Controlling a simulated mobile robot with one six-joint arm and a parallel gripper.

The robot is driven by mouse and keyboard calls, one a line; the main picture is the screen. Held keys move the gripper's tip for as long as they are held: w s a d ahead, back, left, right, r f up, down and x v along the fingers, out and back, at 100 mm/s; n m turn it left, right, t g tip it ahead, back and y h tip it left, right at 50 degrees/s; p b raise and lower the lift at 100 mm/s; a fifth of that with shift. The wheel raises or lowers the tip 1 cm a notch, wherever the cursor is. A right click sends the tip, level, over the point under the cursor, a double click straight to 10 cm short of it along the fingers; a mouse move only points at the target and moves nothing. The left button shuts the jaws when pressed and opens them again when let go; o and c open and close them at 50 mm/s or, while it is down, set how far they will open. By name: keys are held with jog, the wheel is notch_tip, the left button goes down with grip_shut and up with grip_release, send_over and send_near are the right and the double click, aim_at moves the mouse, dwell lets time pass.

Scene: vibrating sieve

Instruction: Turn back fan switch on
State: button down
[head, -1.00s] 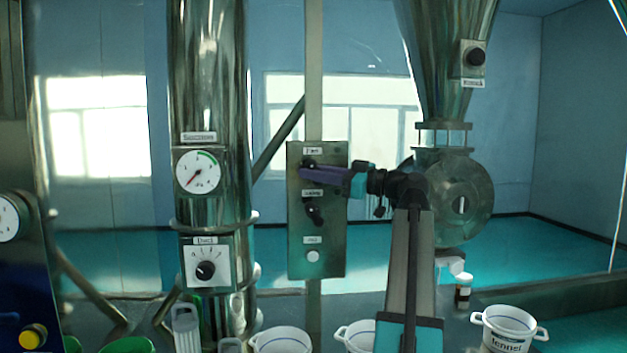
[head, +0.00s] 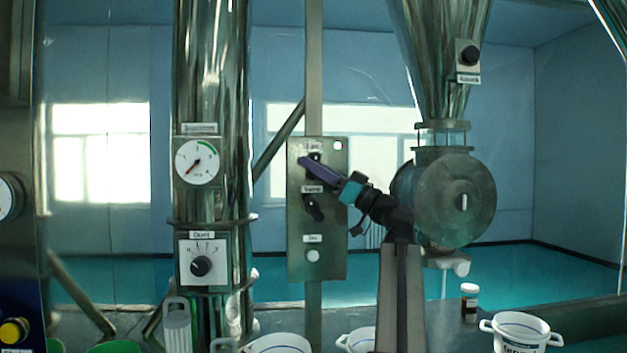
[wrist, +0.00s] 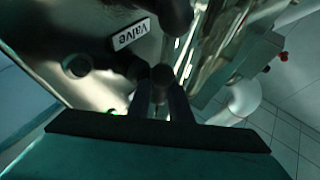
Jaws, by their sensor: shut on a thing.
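The metal switch panel (head: 298,240) stands upright at the middle of the head view. The fan switch (head: 316,160) is its top knob, mostly hidden behind my fingers. My gripper (head: 304,161) reaches it from the lower right, its purple fingers tilted. In the wrist view my gripper (wrist: 161,92) is shut on the dark fan switch knob (wrist: 162,74), which shows between the fingertips. A small pale lamp (head: 338,146) shows at the panel's top right corner. A green glow (wrist: 117,112) shows beside my fingers in the wrist view.
A second dark knob (head: 314,207) and a white button (head: 313,256) sit lower on the panel. A "Valve" label (wrist: 131,33) shows in the wrist view. A steel column (head: 210,90) stands left, a round housing (head: 455,200) right. White pots (head: 520,330) stand along the front.

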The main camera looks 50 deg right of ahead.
jog(key=shift+f+m+t+h+b, duration=0.15)
jog(key=shift+m+t+h+b, duration=0.8)
jog(key=shift+b, duration=0.9)
jog(key=shift+f+m+t+h+b, duration=0.15)
jog(key=shift+m+t+h+b, duration=0.5)
jog(key=shift+m+b, duration=0.85)
jog(key=shift+b, duration=0.7)
jog(key=shift+r+m+t+h+b, duration=0.25)
jog(key=shift+m+t+h+b, duration=0.45)
jog(key=shift+m+h+b, duration=0.65)
jog(key=c, duration=1.9)
grip_release()
jog(key=shift+s+f, duration=0.1)
jog(key=shift+s, duration=0.05)
jog(key=shift+b+v, duration=0.55)
jog(key=shift+v, duration=6.2)
